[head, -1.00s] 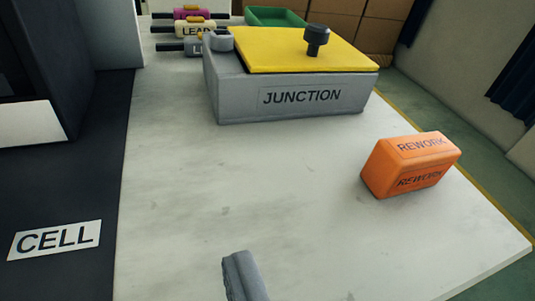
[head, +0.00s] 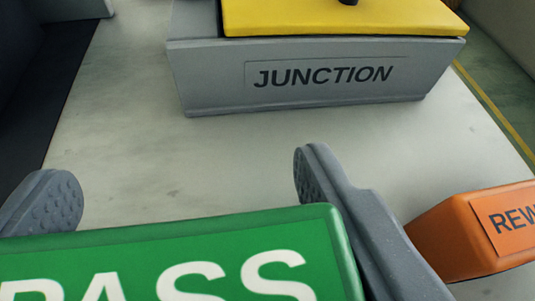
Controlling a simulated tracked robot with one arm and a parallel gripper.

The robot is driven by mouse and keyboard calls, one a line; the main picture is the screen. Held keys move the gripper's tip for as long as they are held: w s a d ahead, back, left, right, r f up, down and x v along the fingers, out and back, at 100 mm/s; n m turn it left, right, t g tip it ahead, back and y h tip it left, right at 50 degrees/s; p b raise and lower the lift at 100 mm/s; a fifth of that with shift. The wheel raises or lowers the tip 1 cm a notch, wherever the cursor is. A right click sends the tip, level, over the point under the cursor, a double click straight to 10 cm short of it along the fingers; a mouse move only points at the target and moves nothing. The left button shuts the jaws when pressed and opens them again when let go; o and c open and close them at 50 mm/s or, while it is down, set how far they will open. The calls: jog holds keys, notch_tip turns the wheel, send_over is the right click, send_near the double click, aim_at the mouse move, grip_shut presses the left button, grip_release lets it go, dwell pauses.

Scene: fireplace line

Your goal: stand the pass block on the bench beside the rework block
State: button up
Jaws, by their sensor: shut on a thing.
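The green pass block (head: 190,262), marked PASS, fills the lower left of the head view, its near part cut off by the picture's edge. My gripper (head: 178,190) is shut on it, with one grey padded finger at each side. The orange rework block (head: 478,232) rests on the bench (head: 140,145) at the lower right, just right of my right finger and partly cut off. The pass block's underside is hidden, so I cannot tell whether it touches the bench.
A grey junction box (head: 300,80) with a yellow lid (head: 340,17) stands on the bench ahead. Pale bench top is clear between it and my gripper. The bench's right edge runs beside a green floor with a yellow line.

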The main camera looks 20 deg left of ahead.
aim_at(222, 237)
jog(key=shift+w+d, duration=0.1)
jog(key=shift+w, duration=0.65)
notch_tip(222, 237, down, 4)
jog(key=shift+s+r+b, duration=0.1)
jog(key=shift+r+b, duration=0.05)
jog(key=shift+b, duration=0.7)
jog(key=shift+r, duration=0.1)
jog(key=o, duration=1)
jog(key=shift+c, duration=0.2)
